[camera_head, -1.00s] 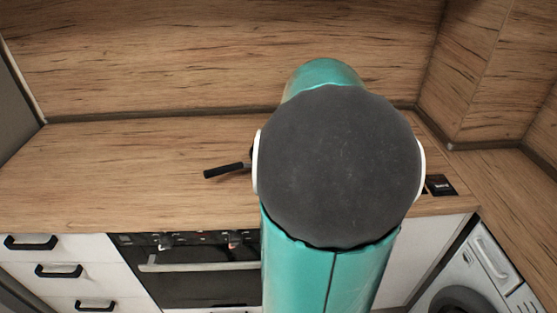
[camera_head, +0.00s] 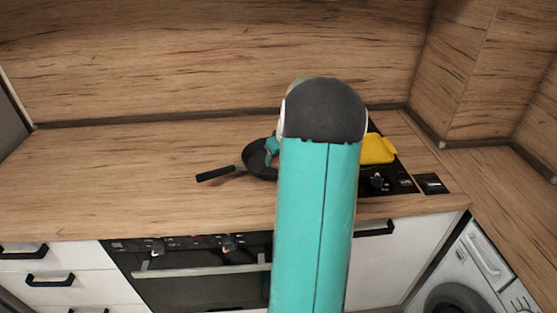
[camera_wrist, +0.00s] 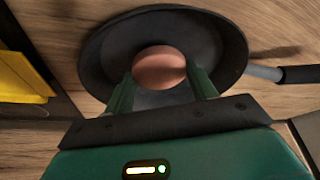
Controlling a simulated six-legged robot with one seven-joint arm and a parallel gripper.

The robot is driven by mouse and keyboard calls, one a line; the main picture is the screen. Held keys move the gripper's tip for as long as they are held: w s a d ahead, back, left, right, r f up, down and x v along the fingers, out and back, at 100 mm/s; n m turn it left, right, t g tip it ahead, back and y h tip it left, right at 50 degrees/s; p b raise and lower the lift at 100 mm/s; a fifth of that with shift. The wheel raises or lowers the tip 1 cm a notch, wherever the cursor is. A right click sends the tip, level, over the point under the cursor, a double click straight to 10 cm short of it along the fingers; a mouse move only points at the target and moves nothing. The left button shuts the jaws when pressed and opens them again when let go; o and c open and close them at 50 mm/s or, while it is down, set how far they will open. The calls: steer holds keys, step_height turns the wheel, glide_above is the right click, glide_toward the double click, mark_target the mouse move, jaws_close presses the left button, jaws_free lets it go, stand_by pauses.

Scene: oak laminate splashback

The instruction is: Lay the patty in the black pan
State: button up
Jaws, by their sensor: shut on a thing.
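The black pan (camera_head: 254,162) sits on the counter left of my arm in the head view, its handle pointing left. My arm hides its right part. In the wrist view the pan (camera_wrist: 218,45) fills the upper middle, with its handle to the right. The round brown patty (camera_wrist: 160,62) is between the two green fingers of my gripper (camera_wrist: 161,76), which is shut on it. The patty appears inside the pan's outline. I cannot tell whether it touches the pan's bottom. In the head view the patty is hidden.
A yellow object (camera_head: 378,150) lies on the black hob (camera_head: 392,184) to the right of my arm; it also shows at the left of the wrist view (camera_wrist: 22,75). The wooden counter (camera_head: 120,165) left of the pan is clear. A wooden splashback (camera_head: 200,60) stands behind.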

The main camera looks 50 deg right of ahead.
steer(key=shift+f, duration=0.6)
steer(key=shift+f, duration=0.1)
steer(key=o, duration=1)
